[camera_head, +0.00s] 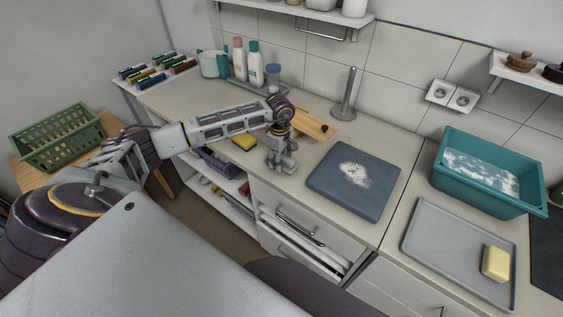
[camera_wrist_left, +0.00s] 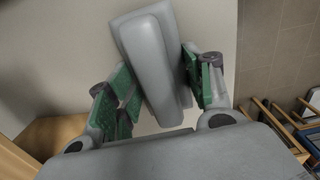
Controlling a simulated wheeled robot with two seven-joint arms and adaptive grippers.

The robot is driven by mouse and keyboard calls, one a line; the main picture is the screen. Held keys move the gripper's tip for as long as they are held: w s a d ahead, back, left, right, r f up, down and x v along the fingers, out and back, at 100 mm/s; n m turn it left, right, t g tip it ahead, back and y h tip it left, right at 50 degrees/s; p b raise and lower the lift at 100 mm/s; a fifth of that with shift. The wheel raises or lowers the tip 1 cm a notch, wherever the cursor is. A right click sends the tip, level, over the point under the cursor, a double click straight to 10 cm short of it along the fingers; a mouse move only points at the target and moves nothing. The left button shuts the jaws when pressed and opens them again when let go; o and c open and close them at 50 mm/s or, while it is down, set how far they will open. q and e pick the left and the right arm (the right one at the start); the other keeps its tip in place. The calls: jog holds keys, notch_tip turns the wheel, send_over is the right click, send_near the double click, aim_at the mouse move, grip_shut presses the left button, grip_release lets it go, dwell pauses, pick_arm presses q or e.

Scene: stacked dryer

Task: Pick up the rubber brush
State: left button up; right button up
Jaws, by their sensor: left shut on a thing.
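My left gripper (camera_head: 281,158) is over the counter near its front edge, left of the dark blue-grey mat. In the left wrist view its green-padded fingers (camera_wrist_left: 160,90) are closed on a grey, block-shaped rubber brush (camera_wrist_left: 148,50). The brush sits tilted between the pads and extends beyond the fingertips. In the head view the brush is hard to tell apart from the grey gripper. I cannot tell whether it touches the counter. My right gripper is not in view.
A wooden board (camera_head: 312,124) and a paper-towel stand (camera_head: 345,95) are behind the gripper. A yellow sponge (camera_head: 244,144) lies to its left. The mat (camera_head: 335,190) bears white powder. A teal basin (camera_head: 465,185) and a grey tray (camera_head: 440,245) with yellow soap (camera_head: 496,263) stand right.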

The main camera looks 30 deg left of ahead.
pick_arm(q)
jog(key=shift+r, duration=0.1)
jog(key=shift+c, duration=0.2)
jog(key=shift+r+b, duration=0.9)
jog(key=shift+r, duration=4)
jog(key=o, duration=0.5)
jog(key=c, duration=0.4)
